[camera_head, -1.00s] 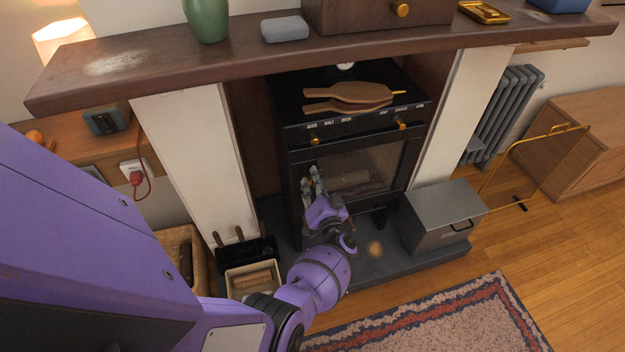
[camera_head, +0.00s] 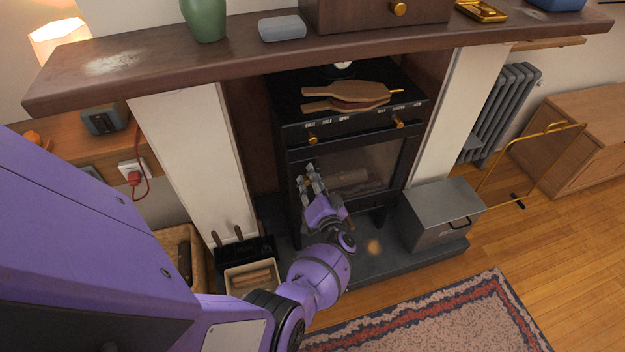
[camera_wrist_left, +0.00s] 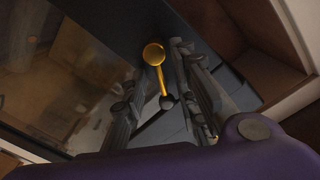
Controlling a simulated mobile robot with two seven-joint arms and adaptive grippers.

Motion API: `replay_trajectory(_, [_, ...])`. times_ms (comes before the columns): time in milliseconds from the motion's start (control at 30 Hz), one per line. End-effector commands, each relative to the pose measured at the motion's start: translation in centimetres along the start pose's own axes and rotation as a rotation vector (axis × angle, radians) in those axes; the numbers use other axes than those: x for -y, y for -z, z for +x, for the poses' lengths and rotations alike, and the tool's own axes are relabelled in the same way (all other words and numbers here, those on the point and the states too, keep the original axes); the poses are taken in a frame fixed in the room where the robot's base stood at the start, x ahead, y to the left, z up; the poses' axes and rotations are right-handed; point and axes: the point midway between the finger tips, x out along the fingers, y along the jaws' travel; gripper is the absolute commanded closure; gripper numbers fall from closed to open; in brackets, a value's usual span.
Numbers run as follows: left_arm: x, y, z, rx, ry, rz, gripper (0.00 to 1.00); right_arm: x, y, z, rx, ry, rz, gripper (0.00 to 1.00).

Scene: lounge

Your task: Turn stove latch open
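The black stove (camera_head: 345,140) stands in the fireplace with its glass door (camera_head: 365,170) closed as far as I can see. The brass stove latch (camera_wrist_left: 155,58), a round knob on a short stem, shows in the left wrist view near the door's edge. In the head view the gripper mostly hides it. My left gripper (camera_head: 311,177) is at the left edge of the stove door. In the left wrist view its fingers (camera_wrist_left: 158,76) are apart, on either side of the latch; I see no clear contact. My right gripper is out of view.
A grey metal box (camera_head: 440,215) stands on the hearth right of the stove. A small crate (camera_head: 250,278) and a dark tool holder (camera_head: 243,252) stand at the left. The wooden mantel (camera_head: 330,38) overhangs the stove, and wooden bellows (camera_head: 345,95) lie on its top.

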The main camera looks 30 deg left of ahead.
Motion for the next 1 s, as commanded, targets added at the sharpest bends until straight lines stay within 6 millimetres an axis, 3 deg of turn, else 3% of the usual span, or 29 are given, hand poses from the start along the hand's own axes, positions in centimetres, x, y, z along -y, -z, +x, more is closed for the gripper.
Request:
replay_trajectory(167, [-0.1, -0.1, -1.0, 0.002, -0.001, -0.002, 0.73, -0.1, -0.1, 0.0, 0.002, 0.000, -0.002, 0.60])
replay_trajectory(500, [0.0, -0.1, -7.8, 0.004, -0.001, -0.002, 0.73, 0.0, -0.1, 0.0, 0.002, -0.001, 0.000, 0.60])
replay_trajectory(700, [-0.1, 0.0, -10.9, 0.001, -0.001, 0.000, 0.73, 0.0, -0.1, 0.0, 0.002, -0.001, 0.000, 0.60])
replay_trajectory(1000, [0.0, 0.0, -12.0, -0.001, 0.000, 0.001, 0.73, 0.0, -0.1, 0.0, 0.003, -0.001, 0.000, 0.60])
